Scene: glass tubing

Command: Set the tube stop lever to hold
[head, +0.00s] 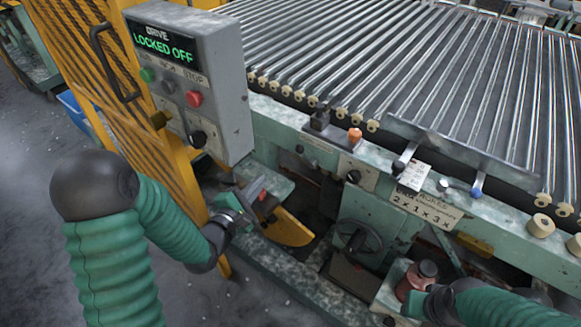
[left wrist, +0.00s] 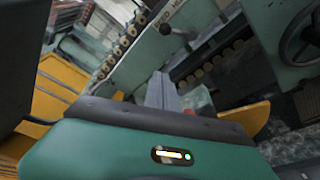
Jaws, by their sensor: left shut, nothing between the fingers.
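I cannot read a label that marks the tube stop lever. A long metal stop bar (head: 450,145) lies across the near end of the glass tubes. A black knob (head: 353,176) sits on a plate on the machine's front, and an orange knob (head: 355,136) stands on the ledge. My right gripper's fingers are hidden at the lower right.
A grey drive box (head: 215,90) reading "LOCKED OFF" stands on a yellow frame (head: 95,75) at left. A handwheel (head: 358,236) and a yellow guard (head: 288,229) project below the ledge. A reddish spool-like part (head: 418,277) is near my right arm.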

